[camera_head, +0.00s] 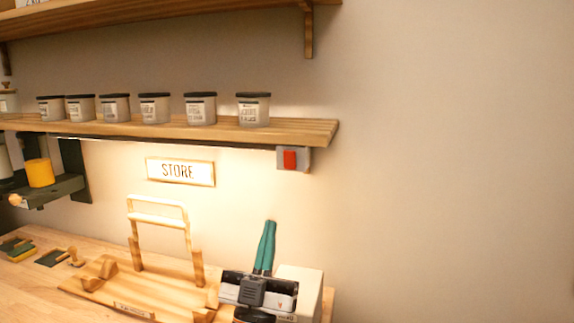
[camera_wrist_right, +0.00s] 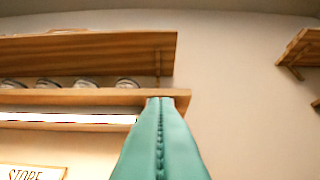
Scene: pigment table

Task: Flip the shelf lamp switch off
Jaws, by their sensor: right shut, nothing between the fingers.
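The shelf lamp switch (camera_head: 290,159) is a red rocker on a grey box at the right end under the lower shelf. The lamp strip (camera_wrist_right: 65,118) is lit in the right wrist view and casts a warm glow on the wall. My right gripper (camera_head: 269,226) has teal fingers, shut and empty, pointing up below and slightly left of the switch, apart from it in the picture. In the right wrist view the shut fingers (camera_wrist_right: 161,102) cover the shelf's right end, and I cannot see the switch there. My left gripper is not in view.
The lower shelf (camera_head: 310,129) carries several lidded jars (camera_head: 253,110). An upper shelf (camera_head: 180,18) is above it. A STORE sign (camera_head: 180,171) hangs on the wall. A wooden stand (camera_head: 150,285) is on the table at the left. The wall right of the switch is bare.

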